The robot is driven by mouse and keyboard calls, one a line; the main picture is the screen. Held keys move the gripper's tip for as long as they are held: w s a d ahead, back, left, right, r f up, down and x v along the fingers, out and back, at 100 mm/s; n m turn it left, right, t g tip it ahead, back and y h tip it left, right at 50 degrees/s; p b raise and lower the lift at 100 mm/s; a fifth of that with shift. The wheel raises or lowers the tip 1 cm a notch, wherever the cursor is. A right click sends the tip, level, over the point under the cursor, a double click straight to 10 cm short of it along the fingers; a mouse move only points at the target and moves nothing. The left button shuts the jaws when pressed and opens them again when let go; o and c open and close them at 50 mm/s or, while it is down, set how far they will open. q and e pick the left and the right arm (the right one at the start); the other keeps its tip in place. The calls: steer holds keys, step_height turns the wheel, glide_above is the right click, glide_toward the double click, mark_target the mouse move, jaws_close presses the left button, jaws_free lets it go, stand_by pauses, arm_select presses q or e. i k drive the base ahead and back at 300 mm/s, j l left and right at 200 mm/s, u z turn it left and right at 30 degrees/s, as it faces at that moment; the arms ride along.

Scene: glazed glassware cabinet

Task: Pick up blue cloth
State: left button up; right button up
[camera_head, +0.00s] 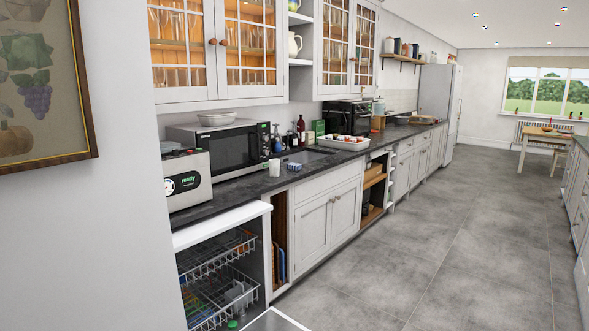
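No thing in the head view shows clearly as a blue cloth. A small blue and white item (294,166) lies on the dark worktop by the sink, too small to tell whether it is cloth. A thin upright blue item (281,260) shows in the narrow open slot under the worktop; I cannot tell what it is. Neither of my grippers is in view.
Glazed wall cabinets (218,42) hang above the worktop (228,187). A microwave (233,147), a toaster-like appliance (186,180) and a white cup (274,168) stand on it. An open dishwasher with racks (215,258) is below. The floor (430,240) to the right is clear.

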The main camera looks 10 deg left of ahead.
mark_target(293, 167)
steer(key=i+l+z, duration=0.35)
steer(key=i+z, duration=0.3)
steer(key=i, duration=0.25)
steer(key=i+z, duration=0.35)
steer(key=i, duration=1.7)
steer(key=i+u, duration=0.2)
steer(key=i, duration=0.25)
steer(key=i+l+u, duration=0.2)
steer(key=i, duration=0.3)
steer(key=i+u, duration=0.2)
steer(key=i, duration=0.25)
steer(key=i+l+u, duration=0.2)
steer(key=i, duration=0.25)
steer(key=i+j+u, duration=0.2)
steer(key=u, duration=0.25)
steer(key=i+u, duration=0.7)
steer(key=u, duration=0.15)
steer(key=i+u, duration=0.3)
steer(key=u, duration=0.15)
steer(key=k+l, duration=0.05)
